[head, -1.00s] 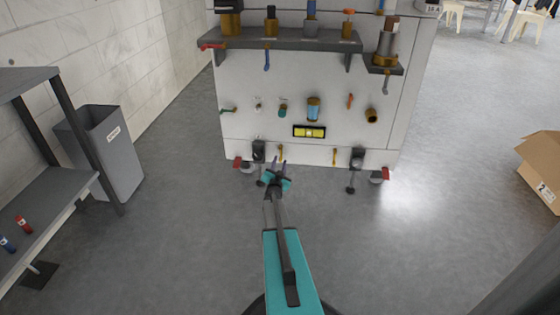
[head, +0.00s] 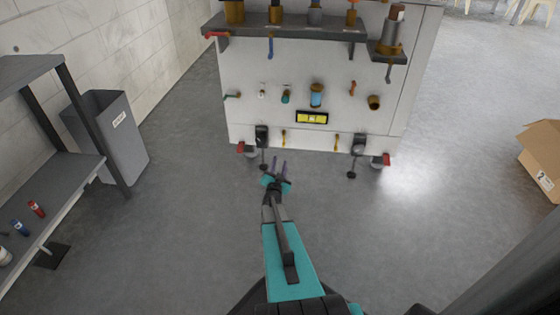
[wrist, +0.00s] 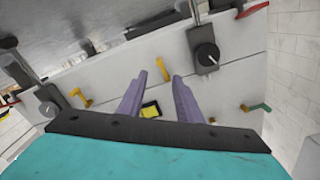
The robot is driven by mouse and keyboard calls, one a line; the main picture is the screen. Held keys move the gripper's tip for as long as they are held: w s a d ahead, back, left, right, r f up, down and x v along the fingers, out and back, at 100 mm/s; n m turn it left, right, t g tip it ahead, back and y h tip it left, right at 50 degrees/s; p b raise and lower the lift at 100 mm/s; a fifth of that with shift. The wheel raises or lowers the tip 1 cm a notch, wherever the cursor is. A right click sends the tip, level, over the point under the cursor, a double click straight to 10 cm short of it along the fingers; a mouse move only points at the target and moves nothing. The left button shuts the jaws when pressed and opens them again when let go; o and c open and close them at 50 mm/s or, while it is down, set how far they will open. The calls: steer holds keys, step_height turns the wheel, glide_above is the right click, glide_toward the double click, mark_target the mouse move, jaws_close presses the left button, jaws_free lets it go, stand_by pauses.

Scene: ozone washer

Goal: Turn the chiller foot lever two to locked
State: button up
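The white chiller (head: 290,70) stands ahead of me with its panel facing me. Two red foot levers sit at its base corners, one at the left (head: 241,148) and one at the right (head: 386,159). I cannot tell which is lever two. A red lever (wrist: 252,10) also shows at the upper right of the wrist view. My gripper (head: 279,164) is low in front of the left foot. Its two purple fingers are apart and empty, also in the wrist view (wrist: 158,88). It appears clear of both red levers.
Dark levelling feet with knobs stand at the left (head: 262,137) and right (head: 358,146) of the base. Short yellow levers (head: 284,138) sit between them. A grey bin (head: 112,140) and a shelf (head: 55,190) are at left. A cardboard box (head: 540,155) is at right. Open floor surrounds me.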

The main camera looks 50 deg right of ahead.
steer(key=shift+f, duration=0.15)
steer(key=c, duration=0.7)
steer(key=shift+w+a+f, duration=0.15)
steer(key=shift+a+f, duration=0.05)
steer(key=shift+f, duration=0.1)
jaws_close()
steer(key=s+d+r+n+y+p, duration=0.1)
steer(key=s+d+r+y+p, duration=0.2)
steer(key=r, duration=0.6)
steer(key=shift+s+d+r+n+p, duration=0.15)
steer(key=shift+d+r+n+p, duration=0.1)
steer(key=shift+n+p, duration=0.2)
